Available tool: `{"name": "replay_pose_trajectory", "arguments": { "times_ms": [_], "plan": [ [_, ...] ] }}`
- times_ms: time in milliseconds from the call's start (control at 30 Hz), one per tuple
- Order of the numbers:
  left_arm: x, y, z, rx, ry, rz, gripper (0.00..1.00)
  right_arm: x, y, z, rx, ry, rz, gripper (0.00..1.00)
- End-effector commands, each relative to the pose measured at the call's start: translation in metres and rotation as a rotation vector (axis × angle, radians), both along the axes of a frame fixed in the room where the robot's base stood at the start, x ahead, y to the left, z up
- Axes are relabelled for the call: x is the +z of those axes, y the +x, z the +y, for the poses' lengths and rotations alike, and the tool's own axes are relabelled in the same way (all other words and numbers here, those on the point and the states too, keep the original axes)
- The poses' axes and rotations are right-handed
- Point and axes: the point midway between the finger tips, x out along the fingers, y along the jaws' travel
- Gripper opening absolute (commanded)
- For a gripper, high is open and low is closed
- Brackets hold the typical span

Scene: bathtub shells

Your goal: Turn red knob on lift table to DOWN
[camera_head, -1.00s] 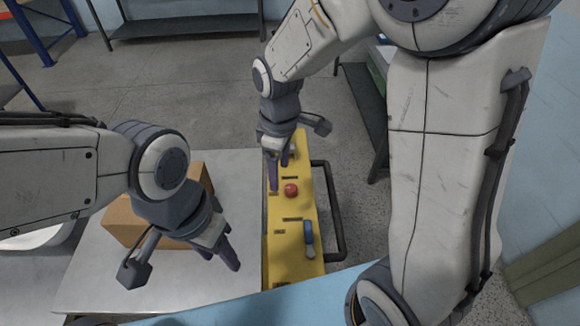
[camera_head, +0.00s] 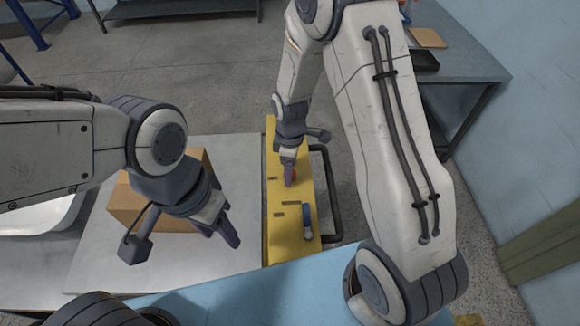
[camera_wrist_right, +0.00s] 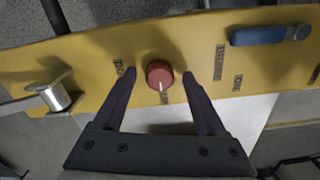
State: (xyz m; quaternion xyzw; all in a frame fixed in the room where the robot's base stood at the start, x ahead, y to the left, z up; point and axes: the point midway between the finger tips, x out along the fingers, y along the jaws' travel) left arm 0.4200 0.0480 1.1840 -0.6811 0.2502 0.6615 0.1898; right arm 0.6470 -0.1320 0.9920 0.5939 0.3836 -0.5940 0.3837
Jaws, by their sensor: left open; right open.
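The red knob (camera_wrist_right: 160,74) sits on the yellow panel (camera_wrist_right: 60,62) of the lift table (camera_head: 176,262). Its white mark points toward the gripper's palm in the right wrist view. Small dark labels lie around it, too small to read surely. My right gripper (camera_wrist_right: 158,88) is open, with one finger on each side of the knob and a gap on both sides. In the head view my right gripper (camera_head: 288,180) partly hides the knob (camera_head: 293,174). My left gripper (camera_head: 228,232) is open and empty above the metal table top, in front of the cardboard box.
A blue-handled lever (camera_wrist_right: 258,35) sits on the same panel, beside the knob. A cardboard box (camera_head: 130,206) stands on the table top. A dark tube rail (camera_head: 333,215) runs along the panel's right side. A grey workbench (camera_head: 460,62) stands at the back right.

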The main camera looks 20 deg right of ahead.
Motion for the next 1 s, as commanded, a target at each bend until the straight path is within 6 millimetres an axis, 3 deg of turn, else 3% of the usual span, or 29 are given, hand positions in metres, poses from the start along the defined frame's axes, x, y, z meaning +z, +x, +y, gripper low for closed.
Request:
{"name": "replay_pose_trajectory", "arguments": {
  "times_ms": [267, 467, 767, 1000],
  "plan": [
    [0.0001, 0.0, 0.0, 0.0, 0.0, 0.0, 0.5, -0.0016, 0.0001, 0.0, 0.0, 0.0, -0.001, 0.74],
    [0.0001, 0.0, 0.0, 0.0, 0.0, 0.0, 0.5, -0.0014, 0.0001, 0.0, 0.0, 0.0, 0.0, 0.01],
    [-0.0003, 0.0, 0.0, 0.0, 0.0, 0.0, 0.5, -0.0013, 0.0001, 0.0, -0.023, 0.0, 0.0, 0.0],
    [-0.0019, 0.0, 0.0, 0.0, 0.0, 0.0, 0.5, -0.0014, 0.0002, 0.0001, -0.14, 0.001, 0.0, 0.0]
  ]
}}
